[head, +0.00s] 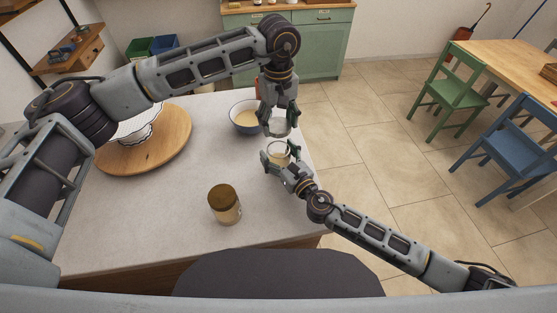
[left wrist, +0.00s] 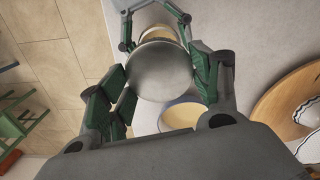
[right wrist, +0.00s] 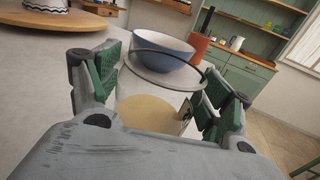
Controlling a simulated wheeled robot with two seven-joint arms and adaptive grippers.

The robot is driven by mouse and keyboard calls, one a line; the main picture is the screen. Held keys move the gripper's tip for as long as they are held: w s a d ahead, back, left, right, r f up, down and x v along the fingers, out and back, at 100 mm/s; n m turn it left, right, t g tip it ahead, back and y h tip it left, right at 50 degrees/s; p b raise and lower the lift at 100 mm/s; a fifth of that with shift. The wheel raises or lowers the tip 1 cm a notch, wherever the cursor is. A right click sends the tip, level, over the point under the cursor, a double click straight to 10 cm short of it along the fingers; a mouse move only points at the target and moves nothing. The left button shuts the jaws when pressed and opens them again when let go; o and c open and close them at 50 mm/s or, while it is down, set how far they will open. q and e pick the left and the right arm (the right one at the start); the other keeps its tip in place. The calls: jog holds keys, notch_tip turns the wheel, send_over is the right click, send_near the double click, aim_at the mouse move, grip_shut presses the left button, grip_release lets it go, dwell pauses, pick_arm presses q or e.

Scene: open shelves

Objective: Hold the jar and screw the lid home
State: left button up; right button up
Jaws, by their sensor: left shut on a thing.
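The open glass jar (head: 279,157) has pale contents low inside and stands out near the counter's right edge. My right gripper (head: 281,165) has its fingers on both sides of it; the right wrist view shows the jar (right wrist: 150,105) between the pads. My left gripper (head: 279,122) points down over the jar, shut on the silver round lid (head: 279,128). The lid is apart from the jar, a little above its mouth. In the left wrist view the lid (left wrist: 162,71) covers most of the jar, with part of its rim (left wrist: 158,34) showing beyond.
A blue-white bowl (head: 244,118) stands close behind and left of the jar. A round wooden board (head: 170,160) with a white fluted dish lies left. Chairs are off right.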

jog(key=c, duration=1)
pick_arm(q)
send_over(278, 141)
jog(key=s, duration=0.3)
jog(key=shift+f, duration=2.5)
pick_arm(e)
jog(key=shift+c, duration=0.2)
pick_arm(q)
jog(key=shift+f, duration=0.1)
jog(key=shift+f, duration=0.8)
jog(key=shift+f, duration=0.55)
jog(key=shift+d, duration=0.1)
pick_arm(e)
jog(key=c, duration=0.5)
jog(key=shift+c, duration=0.2)
